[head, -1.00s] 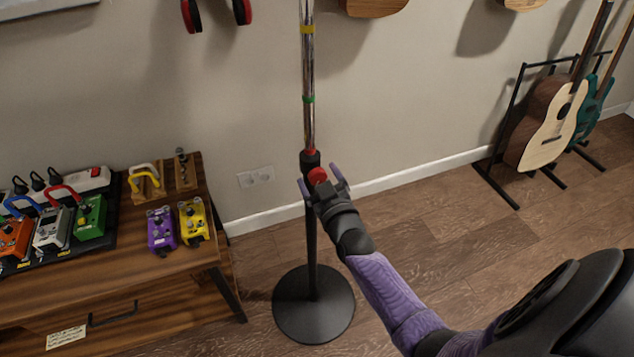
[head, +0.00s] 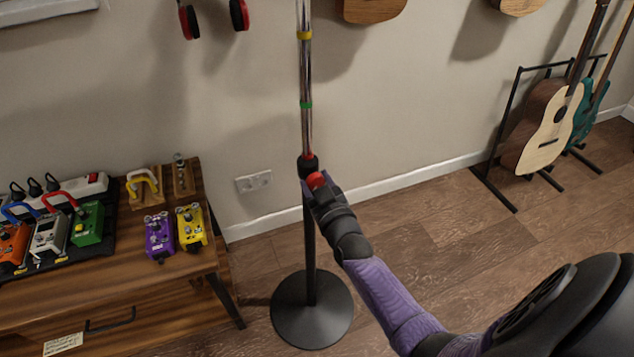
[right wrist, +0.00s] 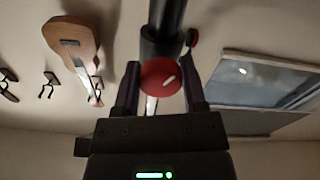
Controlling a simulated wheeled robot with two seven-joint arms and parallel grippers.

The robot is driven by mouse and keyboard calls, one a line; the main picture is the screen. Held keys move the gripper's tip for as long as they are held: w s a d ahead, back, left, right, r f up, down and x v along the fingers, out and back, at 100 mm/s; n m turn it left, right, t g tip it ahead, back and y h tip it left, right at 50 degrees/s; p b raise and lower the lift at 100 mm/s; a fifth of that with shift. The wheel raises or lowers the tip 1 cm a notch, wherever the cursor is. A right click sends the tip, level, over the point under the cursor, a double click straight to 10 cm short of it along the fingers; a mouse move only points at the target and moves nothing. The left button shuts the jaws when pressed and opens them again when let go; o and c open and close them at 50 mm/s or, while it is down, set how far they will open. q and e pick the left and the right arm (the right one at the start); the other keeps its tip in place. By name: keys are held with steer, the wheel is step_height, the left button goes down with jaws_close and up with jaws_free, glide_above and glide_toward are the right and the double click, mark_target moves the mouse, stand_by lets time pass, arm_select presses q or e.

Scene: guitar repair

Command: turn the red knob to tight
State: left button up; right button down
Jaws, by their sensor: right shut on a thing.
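The red knob (head: 315,180) sits on the black collar (head: 307,163) of an upright chrome stand pole (head: 305,75). My right gripper (head: 316,183) is at the knob, its fingers around it. The gripper is shut on the knob. The stand's round black base (head: 312,309) rests on the wooden floor. My left gripper is not in view.
A wooden table (head: 130,262) at left holds several pedals, including a purple one (head: 160,236) and a yellow one (head: 191,226). Guitars (head: 552,125) stand in a rack at far right. Floor between the stand and the rack is clear.

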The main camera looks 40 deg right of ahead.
steer(key=m, duration=0.2)
steer(key=shift+m, duration=0.4)
steer(key=m, duration=0.2)
steer(key=shift+a+m+p, duration=0.1)
steer(key=shift+m+p, duration=0.3)
steer(key=m, duration=0.4)
steer(key=shift+m, duration=0.3)
steer(key=m, duration=0.2)
steer(key=shift+a+m, duration=0.1)
steer(key=shift+m, duration=0.3)
steer(key=m, duration=0.2)
steer(key=shift+m, duration=1.2)
steer(key=m+b, duration=0.1)
steer(key=m, duration=0.1)
steer(key=shift+m, duration=0.3)
steer(key=m, duration=0.4)
steer(key=shift+r+m+b, duration=0.1)
steer(key=shift+m+b, duration=0.2)
steer(key=shift+b, duration=0.1)
steer(key=shift+m, duration=1.1)
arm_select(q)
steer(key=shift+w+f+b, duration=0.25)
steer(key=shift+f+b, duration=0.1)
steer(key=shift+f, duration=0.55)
arm_select(e)
steer(key=shift+r+m, duration=0.1)
steer(key=shift+m, duration=0.8)
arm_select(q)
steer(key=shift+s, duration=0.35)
